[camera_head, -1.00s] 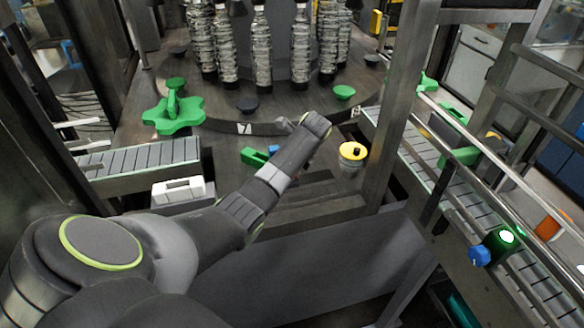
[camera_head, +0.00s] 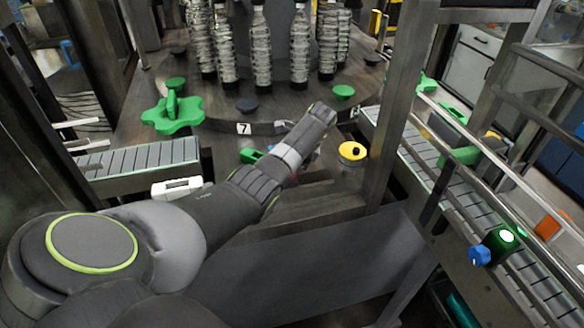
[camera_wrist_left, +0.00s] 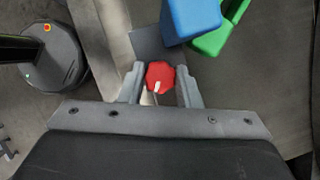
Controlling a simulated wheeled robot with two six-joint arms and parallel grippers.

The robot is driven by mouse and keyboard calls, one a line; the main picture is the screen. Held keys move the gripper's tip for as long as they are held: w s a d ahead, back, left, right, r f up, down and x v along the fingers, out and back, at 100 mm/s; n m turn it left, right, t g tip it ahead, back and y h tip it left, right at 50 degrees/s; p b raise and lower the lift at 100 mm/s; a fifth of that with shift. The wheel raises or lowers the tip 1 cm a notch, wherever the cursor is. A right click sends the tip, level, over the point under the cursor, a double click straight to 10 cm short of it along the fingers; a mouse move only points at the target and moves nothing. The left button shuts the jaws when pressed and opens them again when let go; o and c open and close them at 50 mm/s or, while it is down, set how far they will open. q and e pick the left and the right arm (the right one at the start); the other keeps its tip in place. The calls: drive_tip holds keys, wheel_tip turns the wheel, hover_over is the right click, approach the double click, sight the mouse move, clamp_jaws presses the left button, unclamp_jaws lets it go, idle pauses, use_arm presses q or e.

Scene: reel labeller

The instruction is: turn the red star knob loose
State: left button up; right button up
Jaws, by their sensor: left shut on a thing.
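The red star knob (camera_wrist_left: 160,75) shows in the left wrist view between the two grey fingers of my left gripper (camera_wrist_left: 161,84). The fingers are shut on its sides. A small pale mark shows on the knob's face. In the head view my left arm reaches in from the left to the front of the machine, and its forearm hides the gripper and nearly all of the knob. My right gripper is in neither view.
A blue block (camera_wrist_left: 192,18) and a green block (camera_wrist_left: 222,28) are close beyond the fingers. In the head view a green star handle (camera_head: 173,114) stands left, a yellow-topped knob (camera_head: 352,153) right, and bottles (camera_head: 262,50) behind.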

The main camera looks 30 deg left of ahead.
use_arm(q)
drive_tip(key=n+g+b, duration=0.1)
drive_tip(key=n, duration=0.2)
drive_tip(key=shift+f+n+h, duration=0.15)
drive_tip(key=shift+n+h, duration=0.15)
drive_tip(key=shift+h, duration=0.1)
drive_tip(key=shift+n+g+h+b, duration=0.45)
drive_tip(key=shift+n+b, duration=0.35)
drive_tip(key=shift+n, duration=0.8)
drive_tip(key=o, duration=1)
drive_tip(key=shift+w+r, duration=0.1)
drive_tip(key=shift+r, duration=0.1)
